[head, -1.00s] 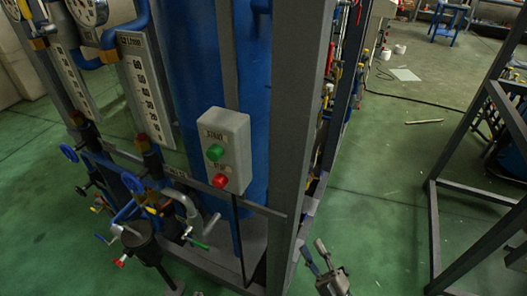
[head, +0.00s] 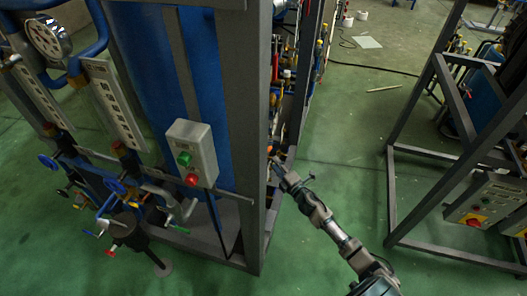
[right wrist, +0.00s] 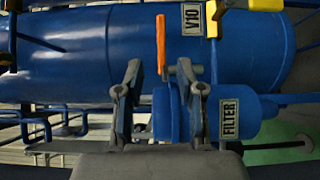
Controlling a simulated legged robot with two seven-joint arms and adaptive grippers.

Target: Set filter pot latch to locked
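The filter pot (right wrist: 240,105) is a blue cylinder with a white "FILTER" label in the right wrist view. Its round blue flange (right wrist: 166,115) shows between the two fingers of my right gripper (right wrist: 158,78). The fingers are apart, and I cannot tell whether either touches the pot. I cannot make out the latch for certain; the right finger covers part of the pot. In the head view, my right gripper (head: 278,165) reaches in beside the frame's right post, and the pot is not clearly visible. My left gripper is not in view.
An orange handle (right wrist: 161,45) stands just beyond the fingers, before a large blue vessel (right wrist: 100,50) labelled V10. A grey post (head: 248,130) and a control box (head: 191,152) are left of my right arm.

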